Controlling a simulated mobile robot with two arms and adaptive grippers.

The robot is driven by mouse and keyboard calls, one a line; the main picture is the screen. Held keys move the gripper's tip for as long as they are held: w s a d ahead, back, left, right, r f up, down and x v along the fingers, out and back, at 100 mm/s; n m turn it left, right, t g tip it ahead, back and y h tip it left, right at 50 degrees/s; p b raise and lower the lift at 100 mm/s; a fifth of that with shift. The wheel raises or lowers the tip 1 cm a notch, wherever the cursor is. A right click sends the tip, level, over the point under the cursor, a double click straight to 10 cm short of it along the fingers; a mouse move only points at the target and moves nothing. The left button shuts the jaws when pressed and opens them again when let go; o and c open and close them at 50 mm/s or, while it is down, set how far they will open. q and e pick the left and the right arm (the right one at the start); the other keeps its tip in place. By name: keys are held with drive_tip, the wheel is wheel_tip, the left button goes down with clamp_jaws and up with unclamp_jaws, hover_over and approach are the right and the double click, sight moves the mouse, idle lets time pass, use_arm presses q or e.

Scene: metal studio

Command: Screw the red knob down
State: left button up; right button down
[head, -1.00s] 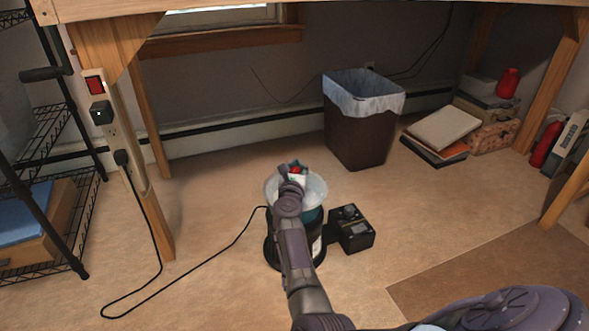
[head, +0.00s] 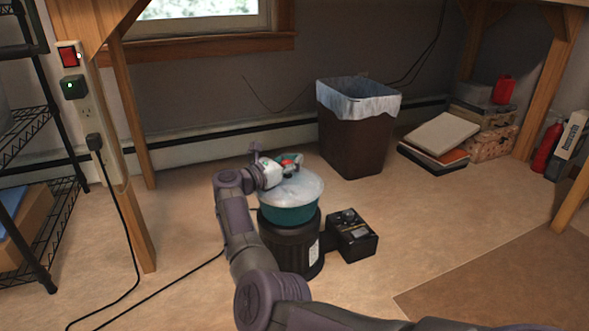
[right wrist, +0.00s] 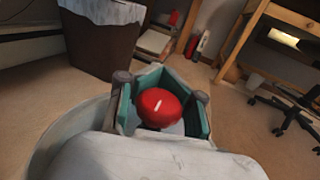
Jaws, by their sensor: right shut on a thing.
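The red knob (head: 289,158) sits at the top centre of a pale, translucent lid (head: 308,190) on a teal drum (head: 290,215). In the right wrist view the knob (right wrist: 160,107) is round and glossy, with a white mark on top. My right gripper (head: 288,164) is at the knob from the left side. In the right wrist view its teal-padded fingers (right wrist: 160,95) are shut around the knob. The knob's underside and its thread are hidden. My left gripper is not in view.
The drum stands on a black base (head: 285,247) beside a black control box (head: 352,236). A brown bin (head: 355,140) with a white liner stands behind. A wire shelf (head: 22,135) and a cord are at the left. Open floor lies at the right front.

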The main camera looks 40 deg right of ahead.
drive_tip(key=shift+a+f+m+g, duration=0.3)
drive_tip(key=shift+f+m+g, duration=0.1)
drive_tip(key=shift+g, duration=0.3)
drive_tip(key=c, duration=1.2)
unclamp_jaws()
drive_tip(key=shift+o, duration=0.4)
drive_tip(key=shift+w+a, duration=0.1)
drive_tip(key=shift+r, duration=0.2)
drive_tip(key=a, duration=1.2)
